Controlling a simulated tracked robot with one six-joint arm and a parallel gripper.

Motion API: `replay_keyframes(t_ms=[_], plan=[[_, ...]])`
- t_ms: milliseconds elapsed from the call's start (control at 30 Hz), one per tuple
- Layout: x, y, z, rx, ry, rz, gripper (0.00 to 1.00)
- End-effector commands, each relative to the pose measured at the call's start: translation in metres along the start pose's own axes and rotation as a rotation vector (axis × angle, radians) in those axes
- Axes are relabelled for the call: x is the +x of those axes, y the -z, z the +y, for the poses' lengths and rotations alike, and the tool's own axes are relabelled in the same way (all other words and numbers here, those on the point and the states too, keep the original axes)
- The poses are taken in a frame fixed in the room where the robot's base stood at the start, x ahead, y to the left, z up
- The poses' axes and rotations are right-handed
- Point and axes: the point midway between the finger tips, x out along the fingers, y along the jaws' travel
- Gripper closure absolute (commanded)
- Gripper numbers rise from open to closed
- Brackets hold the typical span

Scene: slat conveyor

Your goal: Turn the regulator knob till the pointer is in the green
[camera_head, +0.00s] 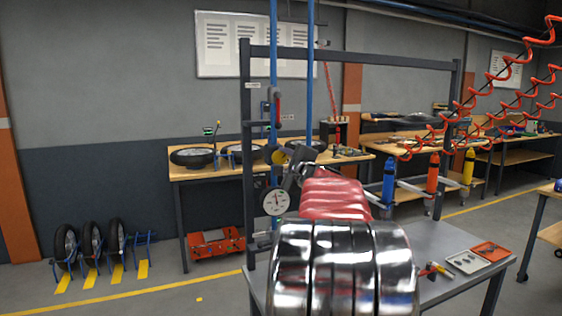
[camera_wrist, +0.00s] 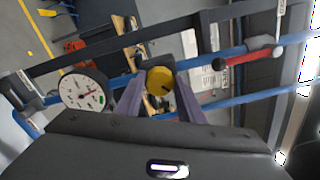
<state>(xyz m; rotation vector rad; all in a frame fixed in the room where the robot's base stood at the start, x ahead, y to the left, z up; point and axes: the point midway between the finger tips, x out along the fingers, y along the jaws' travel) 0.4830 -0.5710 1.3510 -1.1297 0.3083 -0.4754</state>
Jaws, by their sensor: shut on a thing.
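The yellow regulator knob (camera_wrist: 158,80) shows in the wrist view between the two purple fingers of my gripper (camera_wrist: 161,84), which is shut on it. The knob has a dark mark on its face. In the head view the knob (camera_head: 279,157) sits on the blue pipe above the gauge, with my gripper (camera_head: 288,160) at it from the right. The round white gauge (camera_wrist: 84,90) is left of the knob in the wrist view, with a small green patch near its lower right rim. Its pointer is too small to read surely against the green. The gauge also shows in the head view (camera_head: 276,201).
Vertical blue pipes (camera_head: 274,80) run down a dark metal frame (camera_head: 247,150). A red-handled lever (camera_wrist: 250,57) sits along the pipe. Blue, orange and yellow cylinders (camera_head: 432,176) hang at right. A grey table (camera_head: 440,240) carries trays (camera_head: 468,262) and tools.

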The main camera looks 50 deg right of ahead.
Motion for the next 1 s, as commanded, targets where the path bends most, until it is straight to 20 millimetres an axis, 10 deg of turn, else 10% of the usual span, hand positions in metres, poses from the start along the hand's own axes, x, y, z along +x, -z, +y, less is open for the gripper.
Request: replay_keyframes(t_ms=[333,367,600,1000], plan=[[0.0005,0.0033,0.0048,0.006,-0.007,0.005,0.88],[0.0005,0.0034,0.0049,0.006,-0.007,0.005,0.65],[0.0004,0.0022,0.0032,0.005,-0.005,0.004,0.48],[-0.0042,0.0012,0.0013,0.004,-0.002,0.002,0.47]])
